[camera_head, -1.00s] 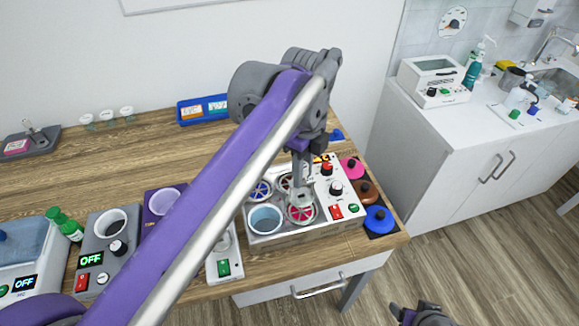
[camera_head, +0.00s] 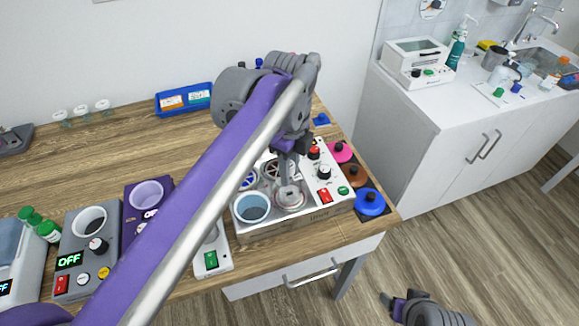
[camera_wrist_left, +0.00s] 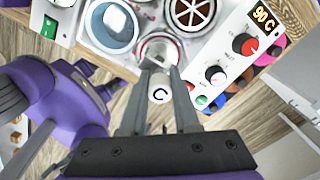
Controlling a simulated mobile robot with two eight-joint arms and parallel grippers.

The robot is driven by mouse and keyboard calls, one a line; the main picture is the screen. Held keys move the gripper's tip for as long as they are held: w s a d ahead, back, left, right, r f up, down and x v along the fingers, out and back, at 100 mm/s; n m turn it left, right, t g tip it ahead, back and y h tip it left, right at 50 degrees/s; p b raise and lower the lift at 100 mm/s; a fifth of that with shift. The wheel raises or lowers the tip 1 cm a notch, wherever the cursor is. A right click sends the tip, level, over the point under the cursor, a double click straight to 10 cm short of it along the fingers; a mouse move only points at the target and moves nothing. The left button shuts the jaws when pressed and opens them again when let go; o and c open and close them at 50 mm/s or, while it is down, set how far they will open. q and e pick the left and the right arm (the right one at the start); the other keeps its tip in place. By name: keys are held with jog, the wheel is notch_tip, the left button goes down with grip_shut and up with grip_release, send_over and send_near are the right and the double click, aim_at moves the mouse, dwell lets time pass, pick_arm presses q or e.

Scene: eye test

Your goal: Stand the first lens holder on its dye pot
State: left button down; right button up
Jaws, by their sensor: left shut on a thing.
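My left gripper (camera_head: 288,172) is shut on a lens holder, pointing down over the dye unit. The holder's white top marked C (camera_wrist_left: 160,92) shows between the fingers in the left wrist view. Its lower, pale ring-like part (camera_head: 290,199) is over the front dye pot with the red rim (camera_wrist_left: 146,48), hiding most of that pot. I cannot tell whether the holder touches the pot or is just above it. My right gripper (camera_head: 392,304) is low at the bottom right, over the floor, its jaws unclear.
The white dye unit (camera_head: 325,208) also has an open pot of blue liquid (camera_head: 252,208) and spoked pots behind. Pink (camera_head: 340,151), brown (camera_head: 354,174) and blue (camera_head: 369,203) lids lie to its right. Clear stemmed pieces (camera_head: 84,112) stand at the back left.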

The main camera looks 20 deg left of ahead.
pick_arm(q)
jog(key=shift+f, duration=0.25)
dwell(0.7)
jog(key=c, duration=0.6)
grip_release()
jog(key=shift+o, duration=0.3)
jog(key=o, duration=0.3)
jog(key=shift+r+p, duration=2.2)
jog(key=shift+r, duration=0.85)
jog(key=shift+f, duration=0.1)
